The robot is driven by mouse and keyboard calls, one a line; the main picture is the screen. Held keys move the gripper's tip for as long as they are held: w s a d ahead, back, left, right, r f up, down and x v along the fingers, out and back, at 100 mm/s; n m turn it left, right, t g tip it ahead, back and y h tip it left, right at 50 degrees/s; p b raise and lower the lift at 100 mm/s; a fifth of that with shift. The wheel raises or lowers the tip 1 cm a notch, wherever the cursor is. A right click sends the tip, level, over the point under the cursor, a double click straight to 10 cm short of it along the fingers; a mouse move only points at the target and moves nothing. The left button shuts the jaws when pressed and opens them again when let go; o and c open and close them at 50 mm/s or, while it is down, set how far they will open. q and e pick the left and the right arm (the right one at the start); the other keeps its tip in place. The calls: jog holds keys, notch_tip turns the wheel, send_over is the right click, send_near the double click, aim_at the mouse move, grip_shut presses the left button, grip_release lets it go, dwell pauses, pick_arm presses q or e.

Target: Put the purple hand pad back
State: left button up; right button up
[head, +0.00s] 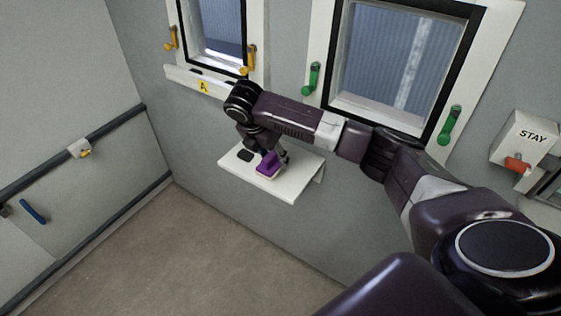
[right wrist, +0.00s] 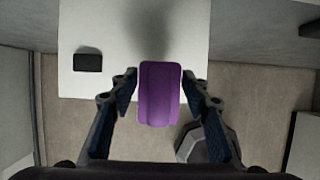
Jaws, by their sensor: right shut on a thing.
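The purple hand pad (head: 268,163) is between the fingers of my right gripper (head: 274,161) at the small white wall shelf (head: 288,187). In the right wrist view the pad (right wrist: 160,95) lies upright in the picture between the two fingertips of my right gripper (right wrist: 160,78), which is shut on it. The pad overlaps the edge of the white shelf (right wrist: 105,45) in that view, and a soft shadow falls on the shelf beyond it. I cannot tell whether the pad touches the shelf. My left gripper is not in view.
A dark rectangular patch (right wrist: 88,62) is on the shelf beside the pad. Above are two windows with yellow handles (head: 171,38) and green handles (head: 313,78). The floor (head: 190,250) below is clear.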

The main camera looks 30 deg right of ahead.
aim_at(281, 172)
jog(key=d+f, duration=0.1)
jog(key=w+d+f+p, duration=0.1)
jog(key=d, duration=0.1)
jog(key=shift+w+d+f, duration=0.15)
jog(key=shift+w+f, duration=0.05)
jog(key=shift+f, duration=0.6)
notch_tip(281, 172, down, 2)
jog(key=p, duration=0.2)
jog(key=shift+f+p, duration=0.15)
jog(key=shift+p, duration=0.15)
jog(key=shift+d+f, duration=0.1)
jog(key=shift+f, duration=0.2)
jog(key=o, duration=0.6)
jog(key=shift+s+f, duration=0.1)
jog(key=shift+c, duration=0.2)
jog(key=o, duration=0.4)
jog(key=shift+o, duration=0.2)
